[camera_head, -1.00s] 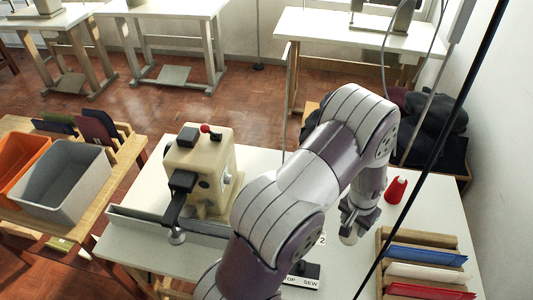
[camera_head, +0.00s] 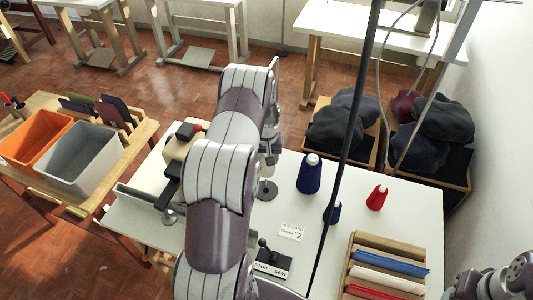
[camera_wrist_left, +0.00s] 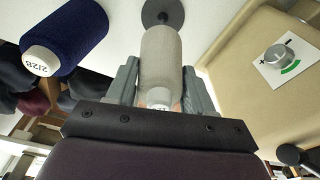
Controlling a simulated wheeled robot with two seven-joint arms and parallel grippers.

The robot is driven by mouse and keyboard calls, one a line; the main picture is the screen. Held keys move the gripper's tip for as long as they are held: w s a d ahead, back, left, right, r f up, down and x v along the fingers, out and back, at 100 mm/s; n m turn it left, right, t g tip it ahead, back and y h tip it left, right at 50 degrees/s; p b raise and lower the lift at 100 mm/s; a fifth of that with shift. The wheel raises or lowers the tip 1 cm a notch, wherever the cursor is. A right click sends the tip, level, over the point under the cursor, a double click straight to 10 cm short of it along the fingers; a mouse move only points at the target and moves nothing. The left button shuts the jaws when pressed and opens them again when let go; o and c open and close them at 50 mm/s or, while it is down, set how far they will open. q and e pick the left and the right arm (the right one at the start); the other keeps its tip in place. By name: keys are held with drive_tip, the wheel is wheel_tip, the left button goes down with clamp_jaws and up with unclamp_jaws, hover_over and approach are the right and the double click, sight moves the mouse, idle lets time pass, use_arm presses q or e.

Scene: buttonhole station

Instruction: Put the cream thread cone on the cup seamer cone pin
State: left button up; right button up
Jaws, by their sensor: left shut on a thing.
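The cream thread cone (camera_wrist_left: 160,55), greyish in this light, is between the fingers of my left gripper (camera_wrist_left: 160,88) in the left wrist view. The gripper is shut on it near its narrow, labelled end; its wide end points away from the wrist. A dark round disc (camera_wrist_left: 163,12), apparently the cone pin's base, lies beyond the wide end. The disc also shows on the white table in the head view (camera_head: 267,190), just below my left gripper (camera_head: 265,168). The pin itself cannot be made out. The cream seamer (camera_head: 177,150) is partly hidden by my arm.
A large navy cone (camera_head: 310,174) stands close right of the disc. A small navy cone (camera_head: 333,212) and a red cone (camera_head: 377,197) stand further right. A wooden rack (camera_head: 388,265) with coloured strips is front right. A STOP/SEW switch (camera_head: 271,262) is in front.

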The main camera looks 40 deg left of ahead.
use_arm(q)
drive_tip(key=shift+a+f+b, duration=0.1)
drive_tip(key=shift+f+b, duration=3.2)
drive_tip(key=shift+f, duration=1.65)
drive_tip(key=shift+f+b, duration=0.35)
drive_tip(key=shift+f, duration=0.1)
drive_tip(key=o, duration=1.2)
drive_tip(key=shift+c, duration=0.2)
drive_tip(key=r, duration=0.4)
drive_tip(key=s+r+b, duration=0.1)
drive_tip(key=r, duration=0.3)
drive_tip(key=d+r, duration=0.1)
drive_tip(key=r, duration=0.3)
drive_tip(key=shift+s+r, duration=0.2)
drive_tip(key=shift+r, duration=0.1)
drive_tip(key=shift+f, duration=0.1)
